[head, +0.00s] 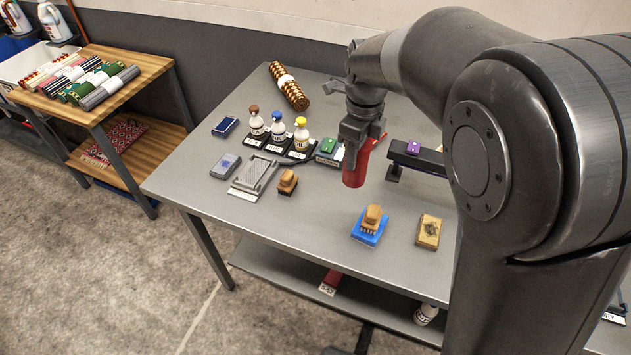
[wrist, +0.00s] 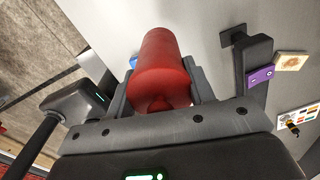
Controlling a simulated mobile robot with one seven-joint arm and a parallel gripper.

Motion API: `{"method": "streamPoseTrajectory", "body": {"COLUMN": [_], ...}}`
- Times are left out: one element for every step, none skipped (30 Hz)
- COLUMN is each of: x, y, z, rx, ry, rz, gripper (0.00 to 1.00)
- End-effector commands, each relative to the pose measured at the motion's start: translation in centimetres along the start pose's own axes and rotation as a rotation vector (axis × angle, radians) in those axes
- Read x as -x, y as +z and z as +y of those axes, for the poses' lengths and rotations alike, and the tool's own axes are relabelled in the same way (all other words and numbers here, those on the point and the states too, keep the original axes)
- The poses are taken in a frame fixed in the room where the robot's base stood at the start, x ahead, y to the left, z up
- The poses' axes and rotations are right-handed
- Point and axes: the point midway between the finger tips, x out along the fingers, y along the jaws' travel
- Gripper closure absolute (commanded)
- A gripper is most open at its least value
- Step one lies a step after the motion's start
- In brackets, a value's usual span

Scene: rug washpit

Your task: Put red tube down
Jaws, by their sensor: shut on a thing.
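The red tube (head: 355,168) is held upright in my gripper (head: 355,135), in the head view above the middle of the grey metal table (head: 300,215). In the wrist view the red tube (wrist: 163,65) sits between both fingers of my gripper (wrist: 163,85), which is shut on it. Its lower end is near the tabletop in the head view. I cannot tell for certain whether it touches the table.
A black stand with a purple item (head: 413,148) is close on the right. A brush on a blue base (head: 371,226) and a tan block (head: 428,231) sit in front. Bare tabletop lies between.

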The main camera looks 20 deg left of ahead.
Motion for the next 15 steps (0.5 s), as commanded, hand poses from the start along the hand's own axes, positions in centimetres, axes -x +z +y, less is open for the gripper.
{"method": "streamPoseTrajectory", "body": {"x": [-0.7, -1.1, -1.7, -2.1, -2.5, -3.0, -3.4, -3.8, -4.2, -4.5, -4.7, -5.0, -5.2, -5.3, -5.4], "y": [1.2, 1.9, 2.7, 3.4, 4.0, 4.8, 5.5, 6.0, 6.7, 7.2, 7.6, 8.1, 8.3, 8.6, 8.8], "z": [0.4, 0.6, 0.9, 1.1, 1.3, 1.6, 1.7, 1.9, 2.1, 2.3, 2.4, 2.5, 2.6, 2.6, 2.7], "rx": [0.006, 0.005, 0.005, 0.005, 0.005, 0.005, 0.004, 0.003, 0.004, 0.004, 0.004, 0.003, 0.002, 0.002, 0.001], "ry": [0.0, 0.0, 0.0, 0.0, 0.0, -0.001, 0.0, 0.0, 0.0, 0.0, -0.001, -0.001, -0.001, -0.001, -0.001], "rz": [0.002, 0.002, 0.002, 0.002, 0.003, 0.002, 0.002, 0.001, 0.001, 0.001, 0.001, 0.0, 0.0, 0.0, -0.001], "gripper": [1.0, 1.0, 1.0, 1.0, 1.0, 1.0, 1.0, 1.0, 1.0, 1.0, 1.0, 1.0, 1.0, 1.0, 1.0]}}
